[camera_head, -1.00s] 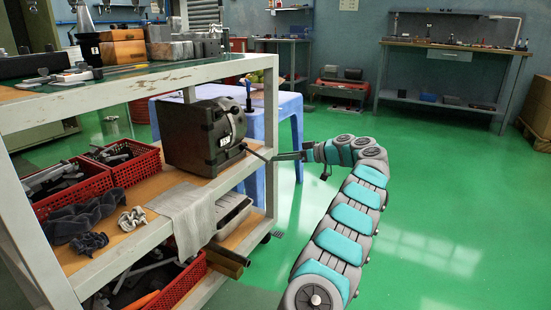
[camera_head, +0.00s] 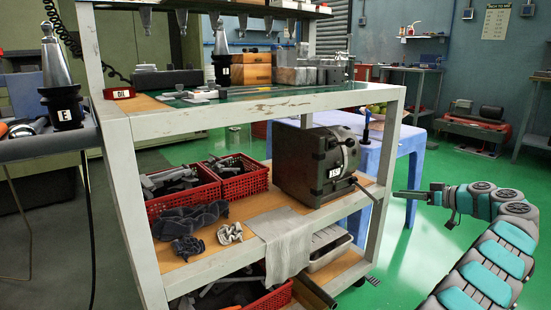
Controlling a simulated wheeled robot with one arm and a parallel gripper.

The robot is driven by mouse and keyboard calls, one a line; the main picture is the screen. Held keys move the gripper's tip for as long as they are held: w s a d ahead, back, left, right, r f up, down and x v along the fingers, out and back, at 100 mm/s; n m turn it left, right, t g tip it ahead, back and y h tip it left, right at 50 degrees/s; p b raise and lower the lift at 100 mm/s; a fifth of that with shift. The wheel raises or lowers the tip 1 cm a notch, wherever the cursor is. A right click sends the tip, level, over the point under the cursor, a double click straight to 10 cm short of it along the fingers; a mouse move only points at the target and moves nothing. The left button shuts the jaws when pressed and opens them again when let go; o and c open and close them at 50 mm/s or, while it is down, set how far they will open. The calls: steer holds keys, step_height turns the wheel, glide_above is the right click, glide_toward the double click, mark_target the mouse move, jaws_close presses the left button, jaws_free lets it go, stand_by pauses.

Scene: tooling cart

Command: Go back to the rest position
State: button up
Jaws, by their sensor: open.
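My gripper (camera_head: 408,195) is at the end of my grey and teal arm, on the right of the head view. It points left toward the cart and is apart from the dark box-shaped machine (camera_head: 312,165) on the middle shelf. Its fingers are small and seen nearly edge-on, with nothing visible between them. The gripper is open and empty. My arm hangs over the green floor to the right of the cart.
The white tooling cart (camera_head: 250,122) stands left of my arm, with red baskets (camera_head: 240,182) and a grey cloth (camera_head: 284,240) on its middle shelf. A blue table (camera_head: 405,150) is behind.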

steer(key=s+a+r+g+y+p, duration=0.1)
steer(key=s+a+r, duration=0.15)
steer(key=a, duration=0.45)
steer(key=s+a+r+m+g+y+p, duration=0.1)
steer(key=a+r+g, duration=0.1)
steer(key=a+r, duration=0.3)
steer(key=s+a+r+g+y+p, duration=0.1)
steer(key=a+r, duration=0.1)
steer(key=a, duration=0.6)
steer(key=s+a+r+g+h+p, duration=0.3)
steer(key=s+a+g, duration=0.2)
steer(key=s+a, duration=1.1)
steer(key=s+a+f+m+g+h+p, duration=0.1)
steer(key=s+a+f+g+h+p, duration=0.1)
steer(key=s, duration=0.9)
steer(key=s+d+f+m+h+p, duration=0.1)
steer(key=s+d, duration=0.3)
steer(key=s, duration=0.5)
steer(key=s+d+f+m+g+h+p, duration=0.1)
steer(key=s+d+f+m+h, duration=0.1)
steer(key=s, duration=0.7)
steer(key=s+d+f+m+h+p, duration=0.1)
steer(key=s+d+f+h+p, duration=0.1)
steer(key=s+d+f+h, duration=0.3)
steer(key=s, duration=0.4)
steer(key=shift+s+d+g, duration=0.15)
steer(key=shift+d+g, duration=0.15)
